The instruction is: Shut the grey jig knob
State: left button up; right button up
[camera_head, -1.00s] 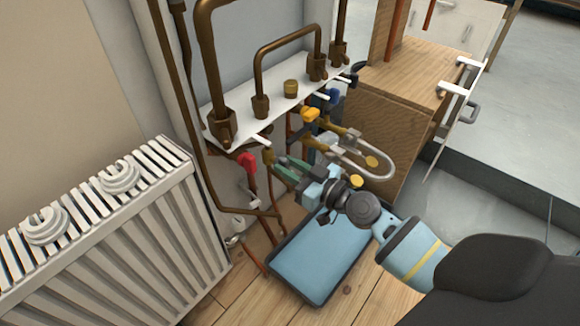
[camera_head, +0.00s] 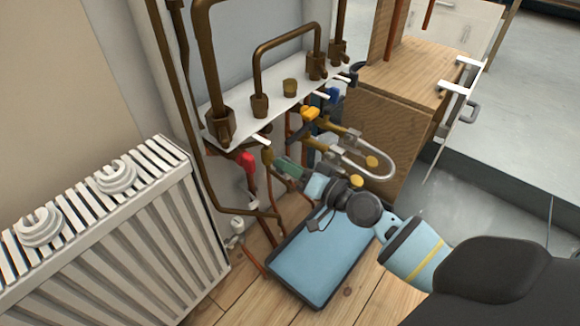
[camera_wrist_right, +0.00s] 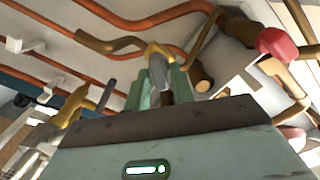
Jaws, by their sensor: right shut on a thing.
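My right gripper (camera_head: 286,167) reaches in from the right to the row of valves under the white shelf. In the right wrist view its green fingers (camera_wrist_right: 160,88) are closed around the grey jig knob (camera_wrist_right: 158,70), a narrow grey handle on a brass-coloured fitting (camera_wrist_right: 155,48). In the head view the fingers hide the knob, so its exact angle is hard to tell there. My left gripper is not in view.
A red knob (camera_head: 247,161) sits just left of the gripper and an orange-yellow one (camera_head: 311,113) above right. A U-shaped grey pipe (camera_head: 375,165) is close on the right. A blue tray (camera_head: 322,262) lies below; a radiator (camera_head: 110,230) stands left.

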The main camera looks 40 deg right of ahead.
jog(key=m, duration=0.5)
jog(key=shift+d+m, duration=0.1)
jog(key=shift+m, duration=0.2)
jog(key=shift+f+m, duration=0.15)
jog(key=shift+m, duration=1.65)
jog(key=o, duration=0.8)
jog(key=shift+s, duration=0.1)
jog(key=v, duration=0.7)
jog(key=shift+s+b, duration=0.3)
jog(key=shift+b, duration=0.05)
